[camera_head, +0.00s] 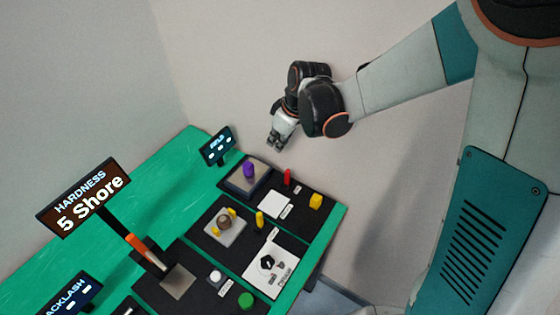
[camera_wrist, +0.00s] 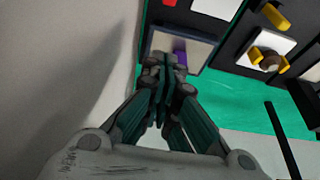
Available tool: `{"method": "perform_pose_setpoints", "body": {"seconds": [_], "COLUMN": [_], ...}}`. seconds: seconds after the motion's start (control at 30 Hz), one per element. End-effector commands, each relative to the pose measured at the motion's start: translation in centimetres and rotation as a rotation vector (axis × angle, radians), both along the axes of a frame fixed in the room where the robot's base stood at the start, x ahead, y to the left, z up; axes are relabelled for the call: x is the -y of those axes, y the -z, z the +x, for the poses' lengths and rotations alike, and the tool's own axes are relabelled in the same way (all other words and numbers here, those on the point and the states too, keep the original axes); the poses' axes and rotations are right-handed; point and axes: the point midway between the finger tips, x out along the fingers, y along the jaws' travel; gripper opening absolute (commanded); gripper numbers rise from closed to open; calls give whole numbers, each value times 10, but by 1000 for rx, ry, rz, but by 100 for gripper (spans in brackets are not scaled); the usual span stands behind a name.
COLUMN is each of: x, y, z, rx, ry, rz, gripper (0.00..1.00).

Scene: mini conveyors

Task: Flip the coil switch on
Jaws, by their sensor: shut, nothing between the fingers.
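My gripper (camera_head: 276,146) is shut and empty, held in the air near the wall, above the far end of the table. In the wrist view its fingertips (camera_wrist: 160,62) are together and partly cover a purple piece (camera_wrist: 180,48) on a grey plate. A round brown piece (camera_head: 224,221), which may be the coil, sits between yellow posts on a light plate; it also shows in the wrist view (camera_wrist: 268,60). A black knob (camera_head: 266,262) is on a white panel nearer the front. I cannot tell which part is the coil switch or its position.
A "HARDNESS 5 Shore" display (camera_head: 90,200) stands at left. A small display (camera_head: 217,146) stands at the back.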

Motion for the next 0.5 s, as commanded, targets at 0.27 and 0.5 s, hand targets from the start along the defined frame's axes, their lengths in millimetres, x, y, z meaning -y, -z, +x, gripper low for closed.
{"method": "perform_pose_setpoints", "body": {"seconds": [0.27, 0.5], "x": [-2, -12], "y": [9, 48], "z": [2, 10], "rx": [0, 0], "ry": [0, 1], "rz": [0, 0], "gripper": [0, 0]}}
